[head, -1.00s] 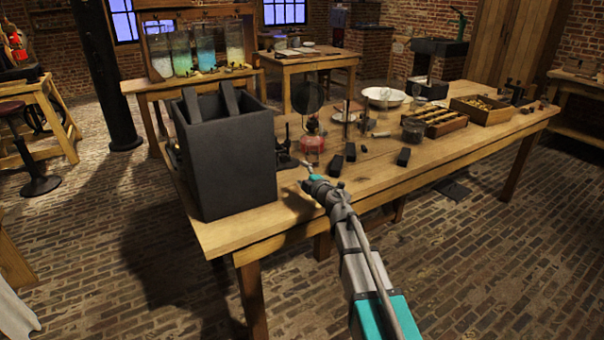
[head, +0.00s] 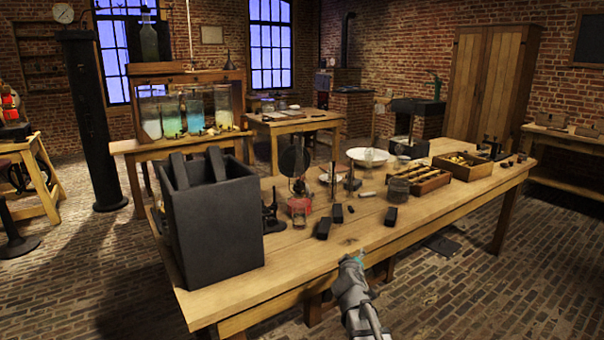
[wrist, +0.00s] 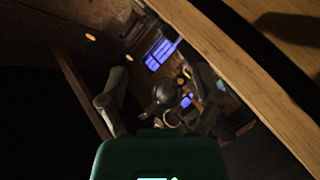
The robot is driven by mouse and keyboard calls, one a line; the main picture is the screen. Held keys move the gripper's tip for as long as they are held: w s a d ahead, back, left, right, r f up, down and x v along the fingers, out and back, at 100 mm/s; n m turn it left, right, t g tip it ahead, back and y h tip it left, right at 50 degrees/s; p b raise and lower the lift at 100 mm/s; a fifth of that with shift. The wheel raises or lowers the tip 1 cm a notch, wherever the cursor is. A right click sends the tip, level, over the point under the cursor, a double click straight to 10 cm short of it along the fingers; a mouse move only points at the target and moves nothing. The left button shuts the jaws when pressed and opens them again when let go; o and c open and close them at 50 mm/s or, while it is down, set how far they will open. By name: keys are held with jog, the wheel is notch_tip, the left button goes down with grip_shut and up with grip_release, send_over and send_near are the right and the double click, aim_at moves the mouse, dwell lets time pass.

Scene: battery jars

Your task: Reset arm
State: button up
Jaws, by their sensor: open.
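My gripper (wrist: 160,98) shows in the wrist view with its two dark fingers spread apart and nothing between them. The wrist view is tilted and dark, with a wooden table edge running diagonally at the upper right. In the head view my arm comes up from the bottom, right of centre, and its end lies at the front edge of the wooden table (head: 245,285). The fingers are too small to make out there. Several glass jars (head: 172,117) with pale and blue liquid stand in a wooden rack at the back left.
A dark open-topped box (head: 215,225) stands on the table's left end. A red-based lamp (head: 299,207), small black blocks (head: 323,228), a white dish (head: 367,156) and wooden trays (head: 459,167) stand farther back.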

jog(key=s+d+f+m+g, duration=0.25)
jog(key=s+f+g, duration=0.2)
jog(key=s, duration=0.25)
jog(key=s+d+f+m+g, duration=0.2)
jog(key=s+f+m+g, duration=0.15)
jog(key=s+f, duration=0.25)
jog(key=s+a+f+g+y, duration=0.1)
jog(key=s+a+g+y, duration=0.15)
jog(key=s, duration=0.45)
jog(key=s+a+f+g+y, duration=0.1)
jog(key=s+f+g, duration=0.1)
jog(key=s+g, duration=0.35)
notch_tip(320, 180, up, 23)
jog(key=s+t+p, duration=0.1)
jog(key=p, duration=2.2)
jog(key=shift+s, duration=0.15)
jog(key=shift+f, duration=0.1)
